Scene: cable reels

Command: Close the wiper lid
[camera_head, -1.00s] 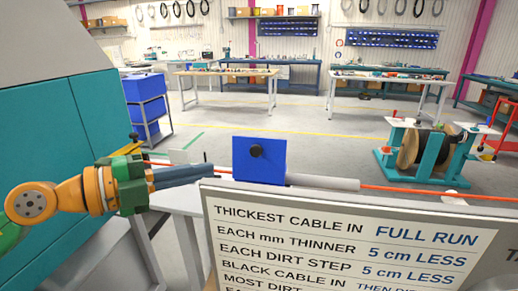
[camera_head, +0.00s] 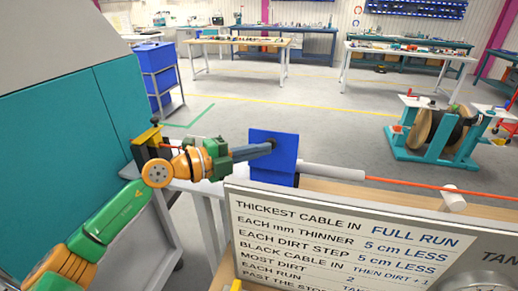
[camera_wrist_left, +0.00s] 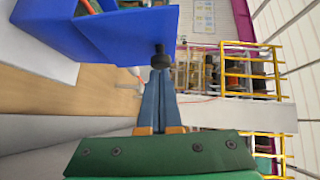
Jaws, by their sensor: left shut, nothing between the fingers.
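The wiper lid (camera_head: 282,168) is a blue plate standing raised, with its face toward me in the head view. In the left wrist view the lid (camera_wrist_left: 130,36) stands at the blue wiper box (camera_wrist_left: 50,38), whose inside partly shows. A black knob (camera_wrist_left: 160,57) sticks out at the lid's edge there. My left gripper (camera_head: 268,149) is shut and empty, its fingertips at the knob in front of the lid. In the left wrist view its tips (camera_wrist_left: 160,76) are right beside the knob; I cannot tell whether they touch. My right gripper is out of view.
A red cable (camera_head: 405,184) and a grey tube (camera_head: 332,171) run right from the lid. A white sign (camera_head: 350,240) stands in front, below the gripper. A teal machine (camera_head: 70,150) is at left. A cable reel stand (camera_head: 440,135) stands on the floor at right.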

